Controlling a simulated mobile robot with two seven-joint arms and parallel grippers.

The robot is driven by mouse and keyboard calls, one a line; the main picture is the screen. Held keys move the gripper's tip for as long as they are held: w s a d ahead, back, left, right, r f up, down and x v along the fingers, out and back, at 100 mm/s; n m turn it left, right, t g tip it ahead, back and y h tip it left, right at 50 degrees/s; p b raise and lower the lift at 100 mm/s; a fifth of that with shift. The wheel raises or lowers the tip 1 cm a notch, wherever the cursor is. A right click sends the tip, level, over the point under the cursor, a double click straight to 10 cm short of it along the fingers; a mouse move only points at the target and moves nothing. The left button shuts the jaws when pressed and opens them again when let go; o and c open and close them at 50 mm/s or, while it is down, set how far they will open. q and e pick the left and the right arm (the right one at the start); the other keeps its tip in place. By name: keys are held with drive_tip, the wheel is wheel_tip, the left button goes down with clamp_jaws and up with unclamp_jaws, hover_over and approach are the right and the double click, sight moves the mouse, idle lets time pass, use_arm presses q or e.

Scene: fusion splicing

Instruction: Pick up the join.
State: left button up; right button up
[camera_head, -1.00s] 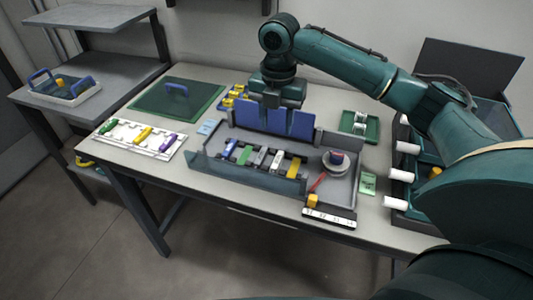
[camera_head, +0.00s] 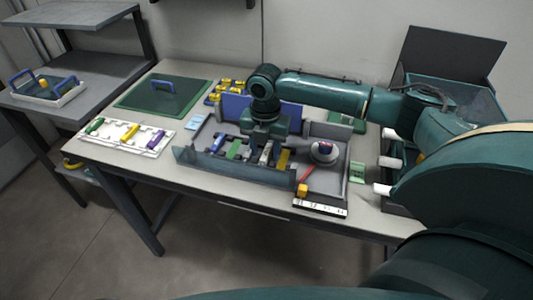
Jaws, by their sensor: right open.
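The grey splicing tray (camera_head: 327,182) stands on the table, with a row of coloured blocks inside: blue (camera_head: 217,144), green (camera_head: 234,150), white (camera_head: 266,153) and yellow (camera_head: 283,159). I cannot make out the join as a separate thing; it may be too small or hidden by my gripper. My right gripper (camera_head: 258,150) points down over the row, between the green and white blocks. Its fingertips are hard to see, and I cannot tell whether they touch anything. It is open and hides part of the row and of the blue panels (camera_head: 235,105) behind. My left gripper is out of view.
A round grey holder (camera_head: 323,152) sits at the tray's right, near a red-handled tool (camera_head: 306,172). A white rack (camera_head: 112,138) with coloured pieces and a green mat (camera_head: 150,100) lie left.

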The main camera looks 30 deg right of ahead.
drive_tip(key=shift+f, duration=0.3)
drive_tip(key=shift+c, duration=0.3)
clamp_jaws()
drive_tip(key=shift+r, duration=0.1)
